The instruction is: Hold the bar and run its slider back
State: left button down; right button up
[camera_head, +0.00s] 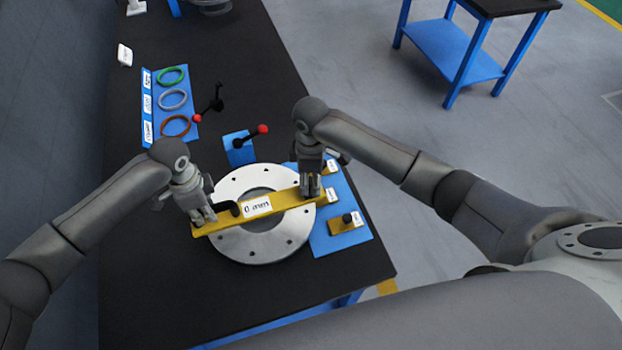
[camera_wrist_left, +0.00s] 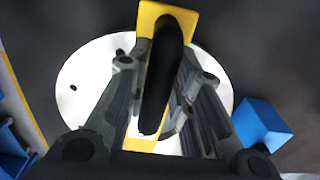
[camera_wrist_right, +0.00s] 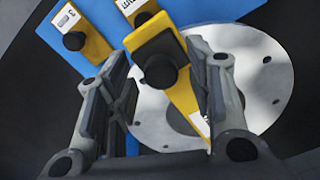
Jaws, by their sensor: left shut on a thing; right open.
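A yellow bar (camera_head: 285,199) with a white label lies across the pale round flange (camera_head: 230,243). My left gripper (camera_head: 205,216) is shut on the black handle (camera_wrist_left: 165,75) at the bar's left end; the handle also shows in the head view (camera_head: 228,208). My right gripper (camera_head: 311,192) is open over the bar's right end. In the head view my gripper hides this knob.
A blue mat (camera_head: 325,240) at the right holds labelled yellow blocks (camera_head: 343,225) with black knobs. A red-tipped lever on a blue base (camera_head: 237,152) stands behind the flange. Green, grey and brown rings (camera_head: 172,99) lie farther back left. The black table's front (camera_head: 170,310) is clear.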

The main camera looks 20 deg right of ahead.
jog(key=shift+f, duration=0.55)
grip_shut()
